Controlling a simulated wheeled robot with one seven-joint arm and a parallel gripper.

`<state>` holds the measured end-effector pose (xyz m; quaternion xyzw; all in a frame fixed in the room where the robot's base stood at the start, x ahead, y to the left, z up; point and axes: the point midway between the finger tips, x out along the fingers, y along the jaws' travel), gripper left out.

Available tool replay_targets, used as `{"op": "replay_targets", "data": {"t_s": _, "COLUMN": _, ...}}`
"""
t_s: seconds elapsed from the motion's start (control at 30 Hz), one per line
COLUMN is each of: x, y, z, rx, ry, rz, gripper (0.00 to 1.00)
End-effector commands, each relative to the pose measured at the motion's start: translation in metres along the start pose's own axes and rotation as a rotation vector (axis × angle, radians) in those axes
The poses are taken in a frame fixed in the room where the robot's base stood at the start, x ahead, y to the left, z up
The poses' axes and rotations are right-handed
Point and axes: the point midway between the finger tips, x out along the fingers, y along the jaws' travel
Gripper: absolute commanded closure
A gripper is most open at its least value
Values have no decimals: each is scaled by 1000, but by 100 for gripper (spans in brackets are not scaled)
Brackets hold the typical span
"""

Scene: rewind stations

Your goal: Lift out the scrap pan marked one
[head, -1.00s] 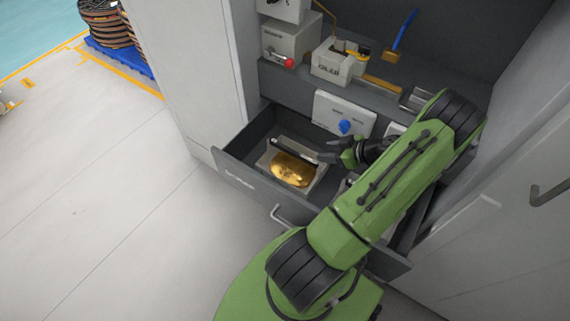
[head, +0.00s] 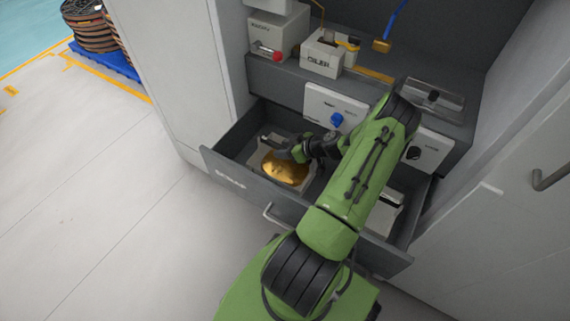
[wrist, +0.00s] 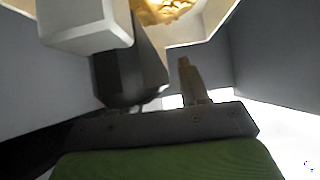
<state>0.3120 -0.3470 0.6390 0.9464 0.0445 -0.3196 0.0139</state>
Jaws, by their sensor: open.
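A pale scrap pan (head: 311,184) holding gold-coloured scrap (head: 284,172) sits in the left part of the open drawer (head: 237,182). I cannot read a number on it. My gripper (head: 291,152) is open over this pan's back right side and hides part of its upper edge. In the wrist view my gripper (wrist: 160,80) has its fingers apart, with a pale block (wrist: 85,22) close by the dark finger and scrap (wrist: 165,10) beyond. I cannot tell whether they touch. A second pan (head: 388,205) in the drawer's right part is mostly hidden by my arm.
Behind the drawer, a panel with a blue knob (head: 337,119) stands close to my gripper. Open floor (head: 90,190) lies to the left.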

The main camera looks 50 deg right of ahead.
Motion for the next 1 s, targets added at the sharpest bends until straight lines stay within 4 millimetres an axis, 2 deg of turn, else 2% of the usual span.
{"op": "replay_targets", "data": {"t_s": 0.17, "x": 0, "y": 1, "z": 0, "rx": 0, "ry": 0, "rz": 2, "gripper": 55}}
{"op": "replay_targets", "data": {"t_s": 0.4, "x": 0, "y": 1, "z": 0, "rx": -1, "ry": 0, "rz": 2, "gripper": 92}}
{"op": "replay_targets", "data": {"t_s": 0.47, "x": 0, "y": 1, "z": 0, "rx": -1, "ry": 0, "rz": 2, "gripper": 100}}
{"op": "replay_targets", "data": {"t_s": 1.0, "x": 0, "y": 1, "z": -1, "rx": -1, "ry": 1, "rz": 2, "gripper": 100}}
